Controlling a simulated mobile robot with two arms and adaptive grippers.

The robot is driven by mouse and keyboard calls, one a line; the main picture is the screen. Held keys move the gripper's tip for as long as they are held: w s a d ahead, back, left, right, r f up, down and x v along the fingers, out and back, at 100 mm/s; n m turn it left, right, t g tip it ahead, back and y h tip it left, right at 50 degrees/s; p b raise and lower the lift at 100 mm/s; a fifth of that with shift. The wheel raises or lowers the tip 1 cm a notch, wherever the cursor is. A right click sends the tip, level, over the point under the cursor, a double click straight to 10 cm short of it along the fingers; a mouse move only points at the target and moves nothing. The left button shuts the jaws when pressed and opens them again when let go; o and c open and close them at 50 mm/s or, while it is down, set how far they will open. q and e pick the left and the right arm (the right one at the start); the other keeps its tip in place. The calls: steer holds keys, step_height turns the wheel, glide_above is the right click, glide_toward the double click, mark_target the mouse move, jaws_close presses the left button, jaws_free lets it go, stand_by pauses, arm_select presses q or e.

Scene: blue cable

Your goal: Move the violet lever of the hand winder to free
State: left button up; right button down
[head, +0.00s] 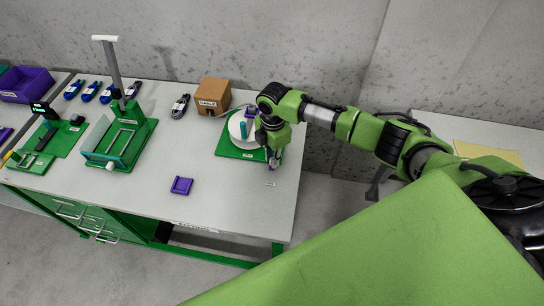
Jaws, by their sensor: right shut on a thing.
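The hand winder has a white disc (236,124) with a teal peg on a green base plate (228,149) at the right part of the table. A small violet part (251,112) shows at the back of the disc. My right gripper (274,162) reaches down at the right edge of the base plate. It is shut on the violet lever, of which only a little violet shows between the fingers. The lever's exact position is hidden by the gripper. My left gripper is not in view.
A cardboard cable box (213,96) stands behind the winder, with a grey cable bundle (180,105) beside it. A violet holder (181,186) lies near the front edge. A green press-like stand (119,140) and several blue cable bundles are at left. The table's middle is clear.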

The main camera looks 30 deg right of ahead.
steer(key=c, duration=2)
jaws_free()
steer(key=shift+o, duration=0.2)
steer(key=shift+r, duration=0.3)
step_height(320, 180, up, 12)
steer(key=shift+f, duration=0.25)
